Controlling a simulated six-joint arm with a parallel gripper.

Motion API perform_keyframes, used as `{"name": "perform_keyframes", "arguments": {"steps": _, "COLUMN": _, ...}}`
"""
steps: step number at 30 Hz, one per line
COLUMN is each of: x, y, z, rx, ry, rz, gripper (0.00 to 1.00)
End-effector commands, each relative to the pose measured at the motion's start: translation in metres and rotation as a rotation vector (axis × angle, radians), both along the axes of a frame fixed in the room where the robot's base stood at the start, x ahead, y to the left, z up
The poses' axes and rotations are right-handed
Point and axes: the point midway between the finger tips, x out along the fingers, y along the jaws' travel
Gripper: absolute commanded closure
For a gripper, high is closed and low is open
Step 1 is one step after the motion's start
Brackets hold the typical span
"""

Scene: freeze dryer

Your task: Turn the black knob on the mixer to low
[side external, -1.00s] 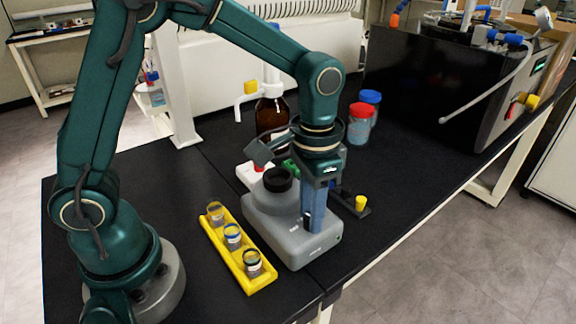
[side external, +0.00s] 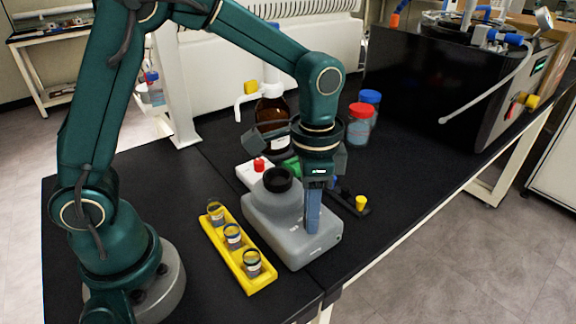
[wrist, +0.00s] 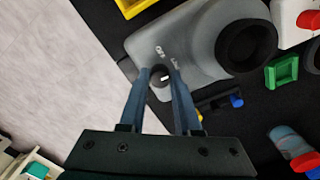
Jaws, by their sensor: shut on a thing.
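The grey mixer (side external: 268,228) stands on the black bench with a black cup (side external: 278,180) on top. It also shows in the wrist view (wrist: 204,45), with the cup (wrist: 246,46) to the right. The small dark knob (wrist: 161,84) with a white mark lies between my fingertips in the wrist view. My gripper (side external: 311,228) points down over the front right part of the mixer and hides the knob in the side view. In the wrist view my gripper (wrist: 162,76) is shut on the knob, with one blue finger on each side.
A yellow rack (side external: 237,268) with vials lies left of the mixer. A white box with a red top (side external: 259,164), a green piece (side external: 291,165) and a brown bottle (side external: 272,114) stand behind. The bench edge is close in front.

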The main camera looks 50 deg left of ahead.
Motion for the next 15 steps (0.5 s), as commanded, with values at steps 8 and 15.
{"name": "perform_keyframes", "arguments": {"steps": 8, "x": -0.0005, "y": 0.0001, "z": 0.0008, "rx": 0.0, "ry": 0.001, "rz": 0.001, "gripper": 0.38}}
{"name": "perform_keyframes", "arguments": {"steps": 15, "x": -0.0002, "y": 0.0001, "z": 0.0008, "rx": 0.0, "ry": 0.0, "rz": 0.002, "gripper": 0.38}}
